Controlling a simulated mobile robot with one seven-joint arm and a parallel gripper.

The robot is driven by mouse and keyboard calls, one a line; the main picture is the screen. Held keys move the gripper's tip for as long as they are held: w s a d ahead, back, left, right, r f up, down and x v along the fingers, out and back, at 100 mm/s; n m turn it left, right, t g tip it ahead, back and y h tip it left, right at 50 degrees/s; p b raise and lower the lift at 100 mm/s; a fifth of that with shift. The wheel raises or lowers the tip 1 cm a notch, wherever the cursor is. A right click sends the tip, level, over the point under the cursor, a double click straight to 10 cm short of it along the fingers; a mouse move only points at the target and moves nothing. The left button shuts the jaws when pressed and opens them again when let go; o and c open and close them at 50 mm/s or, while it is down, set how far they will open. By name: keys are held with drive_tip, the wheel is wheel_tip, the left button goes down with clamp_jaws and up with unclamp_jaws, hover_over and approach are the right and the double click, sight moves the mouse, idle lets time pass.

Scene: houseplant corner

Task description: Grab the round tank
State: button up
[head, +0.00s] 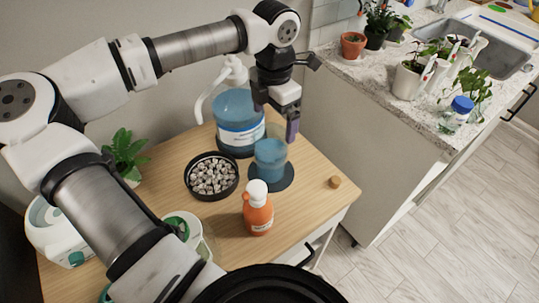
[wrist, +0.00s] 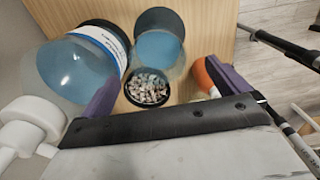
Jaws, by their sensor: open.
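The round tank (head: 271,160) is a clear cylinder of blue liquid on a dark round mat (head: 284,181) on the wooden table. In the wrist view the round tank (wrist: 158,50) shows ahead of the fingers, with part of the mat (wrist: 160,17) beyond it. My gripper (head: 277,112) is open and empty, above and just behind the tank. In the wrist view my gripper (wrist: 170,93) has its purple fingers wide apart. Whether a finger touches the tank is not clear.
A large pump bottle (head: 238,112) of blue liquid stands close behind the tank. A black bowl of pebbles (head: 211,177) is to its left, an orange bottle (head: 257,210) in front. A small cork (head: 334,182) lies right. A counter with plants (head: 408,78) stands at right.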

sight(271, 138)
drive_tip(key=f, duration=0.2)
drive_tip(key=f+p, duration=0.1)
drive_tip(key=f, duration=0.2)
drive_tip(key=f+p, duration=0.1)
drive_tip(key=f, duration=0.1)
drive_tip(key=shift+w+a+f, duration=0.1)
drive_tip(key=shift+a+f, duration=0.1)
drive_tip(key=shift+a, duration=0.1)
drive_tip(key=shift+c, duration=0.3)
drive_tip(key=c, duration=2)
